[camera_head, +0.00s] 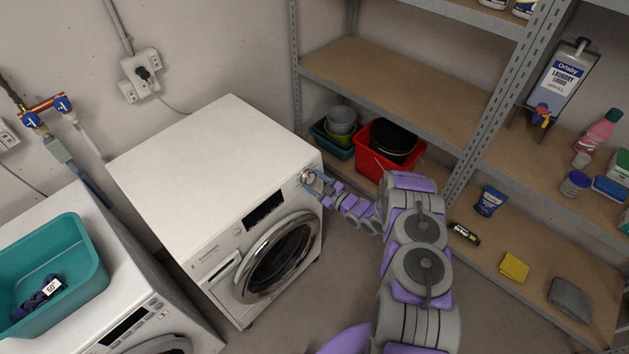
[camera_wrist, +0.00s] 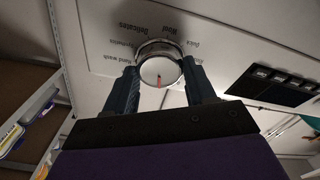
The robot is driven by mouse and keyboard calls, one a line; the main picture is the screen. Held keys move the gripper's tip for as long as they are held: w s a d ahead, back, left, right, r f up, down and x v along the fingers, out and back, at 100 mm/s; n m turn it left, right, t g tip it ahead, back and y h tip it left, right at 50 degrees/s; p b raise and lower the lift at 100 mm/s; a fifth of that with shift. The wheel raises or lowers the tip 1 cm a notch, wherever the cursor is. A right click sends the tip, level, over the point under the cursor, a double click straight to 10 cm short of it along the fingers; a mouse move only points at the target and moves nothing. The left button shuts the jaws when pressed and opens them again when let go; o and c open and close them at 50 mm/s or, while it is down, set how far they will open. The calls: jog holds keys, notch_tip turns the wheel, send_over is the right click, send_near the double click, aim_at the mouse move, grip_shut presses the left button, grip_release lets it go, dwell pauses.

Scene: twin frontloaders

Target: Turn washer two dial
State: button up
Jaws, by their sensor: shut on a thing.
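The washer (camera_head: 209,170) on the right of the two machines is white, with a round glass door (camera_head: 278,258) that is closed. Its dial (camera_head: 307,178) sits at the top right of its front panel. My gripper (camera_head: 318,184) reaches the dial from the right. In the wrist view my gripper (camera_wrist: 163,86) has one dark finger on each side of the dial and is shut on it.
A second white machine (camera_head: 142,300) at the lower left carries a teal basin (camera_head: 93,246) with dark cloth and a 60° tag. Metal shelving (camera_head: 420,92) stands behind and right of my arm, with a red bucket (camera_head: 366,164) on a low shelf. Grey floor is clear before the washer.

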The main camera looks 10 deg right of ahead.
jog(key=n+g+p, duration=0.1)
jog(key=n, duration=0.4)
jog(key=shift+y+p, duration=0.4)
jog(key=n+p, duration=0.1)
jog(key=n, duration=0.3)
jog(key=shift+w+d+r+g+p, duration=0.1)
jog(key=shift+r+g+p, duration=0.05)
jog(key=shift+g+p, duration=0.2)
jog(key=n+p, duration=0.2)
jog(key=n, duration=0.1)
jog(key=shift+g, duration=0.35)
jog(key=n+p, duration=0.5)
jog(key=shift+g, duration=0.4)
jog(key=n+p, duration=0.1)
jog(key=n, duration=0.1)
jog(key=n+p, duration=0.1)
jog(key=n, duration=0.1)
jog(key=shift+n+g+h+p, duration=0.3)
jog(key=shift+p, duration=0.05)
jog(key=n+h+p, duration=0.1)
jog(key=n, duration=0.4)
jog(key=shift+n, duration=0.3)
